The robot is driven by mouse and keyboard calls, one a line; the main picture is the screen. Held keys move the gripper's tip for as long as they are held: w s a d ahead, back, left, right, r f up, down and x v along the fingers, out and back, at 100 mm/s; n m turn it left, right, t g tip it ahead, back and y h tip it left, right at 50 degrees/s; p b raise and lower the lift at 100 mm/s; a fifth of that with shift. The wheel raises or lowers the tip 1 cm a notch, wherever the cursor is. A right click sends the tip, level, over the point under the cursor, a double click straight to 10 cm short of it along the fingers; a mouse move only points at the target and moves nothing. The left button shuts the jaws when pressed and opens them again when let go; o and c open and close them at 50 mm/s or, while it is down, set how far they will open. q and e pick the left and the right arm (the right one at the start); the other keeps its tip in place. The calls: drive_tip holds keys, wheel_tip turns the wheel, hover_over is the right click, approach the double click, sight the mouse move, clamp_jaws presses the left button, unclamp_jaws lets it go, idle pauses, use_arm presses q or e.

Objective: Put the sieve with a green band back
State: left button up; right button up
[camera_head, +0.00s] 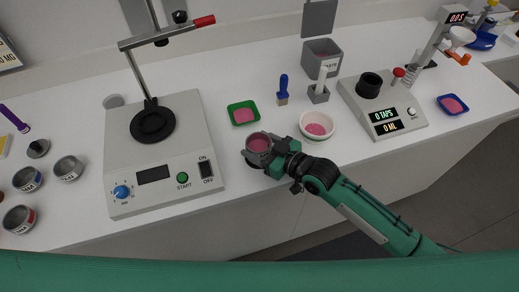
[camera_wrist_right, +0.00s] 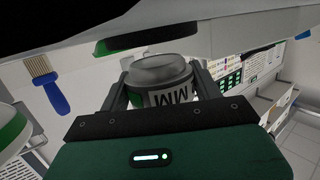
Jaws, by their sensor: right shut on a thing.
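My right gripper (camera_head: 268,150) is shut on a round metal sieve (camera_head: 259,140) and holds it near the front of the bench, to the right of the shaker. Pink shows inside the sieve in the head view. The right wrist view shows the sieve (camera_wrist_right: 165,73) between the fingers of the right gripper (camera_wrist_right: 160,90), with a pale label reading "MM" and a bit of green at its side. Other metal sieves stand at the left: one with a dark blue band (camera_head: 27,180), one with a red mark (camera_head: 18,219), and one more (camera_head: 69,168). My left gripper is out of view.
The shaker (camera_head: 130,200) has a black round plate and a clamp post. A green tray (camera_head: 243,124) of pink powder, a blue brush (camera_head: 283,88), a white bowl (camera_head: 304,131) with pink powder, a grey waste bin (camera_head: 323,68) and a tapping device (camera_head: 405,125) stand nearby.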

wheel_tip(320, 180, down, 3)
drive_tip(key=shift+r, duration=0.15)
drive_tip(key=shift+f, duration=0.2)
drive_tip(key=o, duration=1)
drive_tip(key=shift+r, duration=0.1)
